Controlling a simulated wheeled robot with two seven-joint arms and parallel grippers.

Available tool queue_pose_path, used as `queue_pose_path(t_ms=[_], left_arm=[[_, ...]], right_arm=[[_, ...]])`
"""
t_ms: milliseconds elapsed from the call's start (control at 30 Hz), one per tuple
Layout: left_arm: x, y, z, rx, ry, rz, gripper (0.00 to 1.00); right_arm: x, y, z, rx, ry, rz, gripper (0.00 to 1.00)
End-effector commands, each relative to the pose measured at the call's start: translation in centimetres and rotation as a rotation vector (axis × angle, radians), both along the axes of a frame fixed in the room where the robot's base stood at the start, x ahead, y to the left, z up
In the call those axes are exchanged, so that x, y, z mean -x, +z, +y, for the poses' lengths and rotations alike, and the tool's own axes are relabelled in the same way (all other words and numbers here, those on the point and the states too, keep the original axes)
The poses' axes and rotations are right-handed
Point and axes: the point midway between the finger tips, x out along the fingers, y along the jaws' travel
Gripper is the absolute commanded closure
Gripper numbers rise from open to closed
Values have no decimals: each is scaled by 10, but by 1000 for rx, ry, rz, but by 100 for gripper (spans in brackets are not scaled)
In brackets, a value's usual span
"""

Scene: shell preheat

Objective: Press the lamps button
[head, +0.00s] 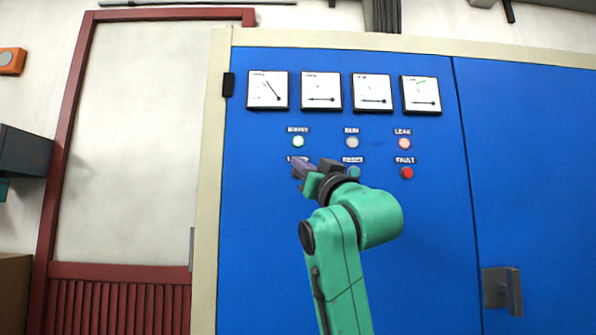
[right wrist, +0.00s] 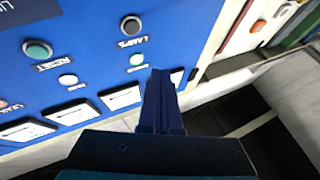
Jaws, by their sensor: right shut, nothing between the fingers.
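The lamps button (right wrist: 131,25) is a dark round button in a light ring on the blue cabinet front, with a LAMPS label beside it in the right wrist view. My left gripper is out of view.
The teal RESET button (right wrist: 37,49) is beside the lamps button. The red FAULT button (head: 406,173) is further right. Indicator lights, including a lit green one (head: 298,142), and several dial meters (head: 321,91) sit above. A door handle (head: 502,289) sticks out at lower right.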

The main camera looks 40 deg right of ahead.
Motion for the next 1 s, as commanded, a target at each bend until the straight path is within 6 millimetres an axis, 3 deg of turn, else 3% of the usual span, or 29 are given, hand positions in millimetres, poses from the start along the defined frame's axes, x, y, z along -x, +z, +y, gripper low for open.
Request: queue_pose_path(t_ms=[433,1000], left_arm=[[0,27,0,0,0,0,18],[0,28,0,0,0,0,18]], right_arm=[[-50,2,-38,-1,-1,3,100],[-55,0,-42,0,-1,1,100]])
